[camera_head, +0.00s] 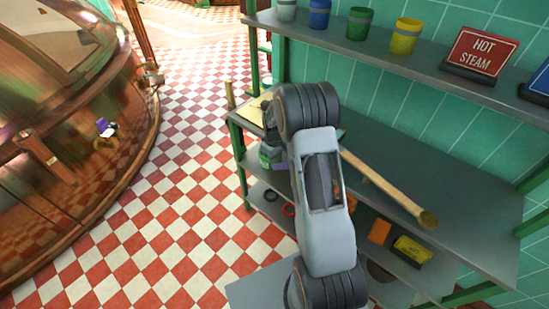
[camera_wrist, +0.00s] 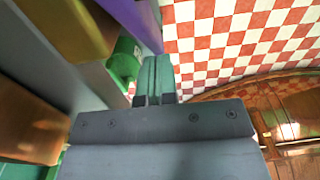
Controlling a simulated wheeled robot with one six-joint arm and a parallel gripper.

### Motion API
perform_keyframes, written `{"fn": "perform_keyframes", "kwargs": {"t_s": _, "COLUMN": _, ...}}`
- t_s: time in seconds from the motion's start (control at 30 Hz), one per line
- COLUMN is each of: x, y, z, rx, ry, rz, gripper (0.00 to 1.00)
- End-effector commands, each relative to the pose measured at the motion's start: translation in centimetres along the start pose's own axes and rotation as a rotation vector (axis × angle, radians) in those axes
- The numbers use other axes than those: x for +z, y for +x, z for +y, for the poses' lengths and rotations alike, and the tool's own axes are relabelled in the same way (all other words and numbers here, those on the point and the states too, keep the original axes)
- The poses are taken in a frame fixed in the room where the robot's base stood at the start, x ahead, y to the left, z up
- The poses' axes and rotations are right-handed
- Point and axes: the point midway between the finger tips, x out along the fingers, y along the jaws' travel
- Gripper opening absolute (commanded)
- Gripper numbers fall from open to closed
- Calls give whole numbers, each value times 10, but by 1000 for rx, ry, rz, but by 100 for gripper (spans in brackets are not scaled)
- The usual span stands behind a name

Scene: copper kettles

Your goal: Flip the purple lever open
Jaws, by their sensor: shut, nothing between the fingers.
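A small purple and dark piece with a white part (camera_head: 104,127) sits on the side of the large copper kettle (camera_head: 60,215) at the left of the head view. It looks like the purple lever, but it is too small to tell its position. My gripper (camera_wrist: 156,62) is shut and empty in the wrist view, pointing toward the tiled floor. It is over by the shelf, well apart from the kettle. In the head view my arm hides most of it. The kettle's copper side also shows at the right of the wrist view (camera_wrist: 300,125).
A metal workbench (camera_head: 450,190) bears a wooden-handled tool (camera_head: 385,185). A green cylinder (camera_wrist: 123,62) and a purple bar (camera_wrist: 130,18) are close beside my gripper. A shelf above holds cans and a red sign (camera_head: 480,52). The checkered floor (camera_head: 190,170) between bench and kettle is clear.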

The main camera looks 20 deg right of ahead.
Motion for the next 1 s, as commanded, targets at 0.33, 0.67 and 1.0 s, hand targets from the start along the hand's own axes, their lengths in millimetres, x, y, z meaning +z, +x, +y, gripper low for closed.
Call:
{"fn": "perform_keyframes", "kwargs": {"t_s": 0.33, "x": 0, "y": 3, "z": 0, "rx": 0, "ry": 0, "rz": -1, "gripper": 0}}
{"fn": "perform_keyframes", "kwargs": {"t_s": 0.67, "x": -20, "y": -29, "z": -1, "rx": 1, "ry": 4, "rz": 1, "gripper": 0}}
{"fn": "perform_keyframes", "kwargs": {"t_s": 1.0, "x": -31, "y": -89, "z": -4, "rx": 2, "ry": -4, "rz": 3, "gripper": 0}}
